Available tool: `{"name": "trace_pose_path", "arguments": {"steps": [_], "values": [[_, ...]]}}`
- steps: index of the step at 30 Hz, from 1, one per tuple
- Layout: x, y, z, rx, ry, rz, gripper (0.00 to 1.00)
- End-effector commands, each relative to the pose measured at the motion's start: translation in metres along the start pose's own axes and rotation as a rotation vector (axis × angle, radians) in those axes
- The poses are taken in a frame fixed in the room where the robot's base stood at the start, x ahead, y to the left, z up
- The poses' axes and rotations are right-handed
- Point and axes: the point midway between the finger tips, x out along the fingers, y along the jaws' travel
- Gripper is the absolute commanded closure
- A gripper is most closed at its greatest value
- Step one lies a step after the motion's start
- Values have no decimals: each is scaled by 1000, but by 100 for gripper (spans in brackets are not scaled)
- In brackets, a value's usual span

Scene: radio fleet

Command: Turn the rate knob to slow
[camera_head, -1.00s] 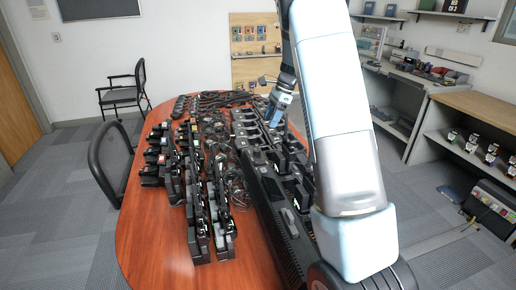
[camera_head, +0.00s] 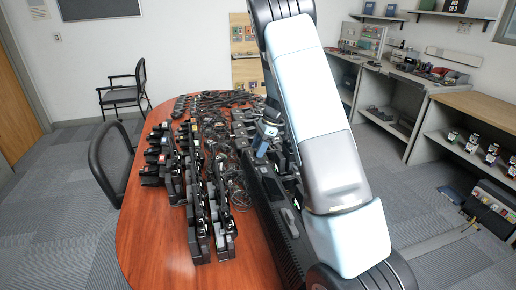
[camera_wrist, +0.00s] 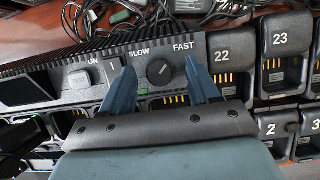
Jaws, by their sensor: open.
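The rate knob (camera_wrist: 159,71) is a round dark dial with a light pointer line, set on a black panel between the printed words SLOW and FAST. The pointer slants toward the upper right, on the FAST side. My gripper (camera_wrist: 158,68) is open in the wrist view, with one blue-grey finger on each side of the knob. I cannot tell whether either finger touches it. In the head view my gripper (camera_head: 262,146) is over the long black charger unit (camera_head: 268,205) on the table, and the knob cannot be made out there.
An ON label and a grey TEST button (camera_wrist: 78,79) sit left of the knob. Numbered charger slots (camera_wrist: 222,60) stand close on the right and below. Cables (camera_wrist: 150,12) lie behind the panel. The wooden table (camera_head: 150,235) is bare at its front left.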

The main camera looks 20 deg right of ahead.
Motion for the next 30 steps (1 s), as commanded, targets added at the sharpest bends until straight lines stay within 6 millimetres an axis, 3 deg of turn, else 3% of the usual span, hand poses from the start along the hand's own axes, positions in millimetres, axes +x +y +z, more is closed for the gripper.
{"name": "trace_pose_path", "arguments": {"steps": [10, 26, 30], "values": [[2, 0, 0, 0, 0, -1, 40], [2, 0, -1, 0, 0, -2, 91], [3, -1, 1, -3, 0, 0, 93]]}}
